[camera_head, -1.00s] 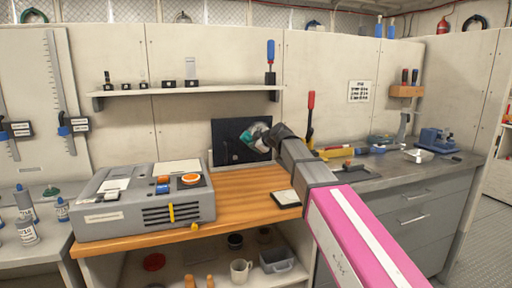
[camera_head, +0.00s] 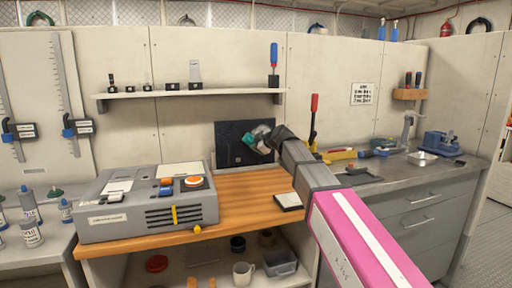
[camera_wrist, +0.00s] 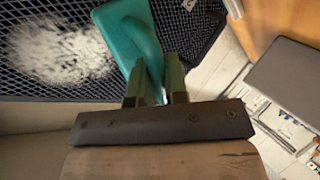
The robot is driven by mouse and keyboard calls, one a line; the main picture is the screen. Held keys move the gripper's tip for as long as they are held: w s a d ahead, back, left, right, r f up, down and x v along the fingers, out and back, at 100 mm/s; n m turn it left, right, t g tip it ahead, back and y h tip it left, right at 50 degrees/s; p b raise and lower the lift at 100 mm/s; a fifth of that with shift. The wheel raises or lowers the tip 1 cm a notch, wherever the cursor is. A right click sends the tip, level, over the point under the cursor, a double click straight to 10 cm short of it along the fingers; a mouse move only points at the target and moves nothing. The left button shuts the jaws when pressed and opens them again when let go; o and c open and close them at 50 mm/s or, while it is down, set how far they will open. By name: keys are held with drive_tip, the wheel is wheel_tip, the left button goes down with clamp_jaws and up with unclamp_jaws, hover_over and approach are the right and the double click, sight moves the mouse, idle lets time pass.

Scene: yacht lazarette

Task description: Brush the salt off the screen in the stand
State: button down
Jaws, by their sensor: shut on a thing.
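The dark screen (camera_head: 229,151) stands upright in its stand at the back of the wooden worktop. In the wrist view the screen (camera_wrist: 100,82) is a black mesh with a large white salt patch (camera_wrist: 62,50) at left and a small white mark near the top. My gripper (camera_wrist: 154,90) is shut on a teal brush (camera_wrist: 130,28), whose far end lies over the mesh just right of the salt patch. In the head view my gripper (camera_head: 264,140) is in front of the screen's right part. I cannot tell whether the brush touches the mesh. Its bristles are hidden.
A grey machine (camera_head: 150,205) with an orange knob stands left on the worktop (camera_head: 245,186). A small pale pad (camera_head: 288,201) lies right of centre. A shelf (camera_head: 200,93) runs above the screen. A red-handled tool (camera_head: 314,115) stands right of my wrist.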

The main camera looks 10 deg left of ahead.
drive_tip(key=shift+w+a, duration=0.35)
drive_tip(key=shift+w, duration=0.2)
drive_tip(key=shift+w+a, duration=0.3)
drive_tip(key=shift+w, duration=0.2)
idle(0.4)
drive_tip(key=shift+d, duration=0.15)
drive_tip(key=shift+w+d, duration=0.4)
drive_tip(key=shift+d, duration=0.3)
drive_tip(key=shift+w+d, duration=0.4)
drive_tip(key=shift+d, duration=0.3)
drive_tip(key=shift+w+d+r, duration=0.95)
drive_tip(key=shift+w+d, duration=1.05)
drive_tip(key=shift+d, duration=0.9)
drive_tip(key=shift+s+a+r, duration=1)
drive_tip(key=shift+s+a, duration=1.6)
drive_tip(key=shift+a, duration=1.95)
drive_tip(key=w+d, duration=0.5)
drive_tip(key=d, duration=0.3)
drive_tip(key=shift+w+d, duration=0.4)
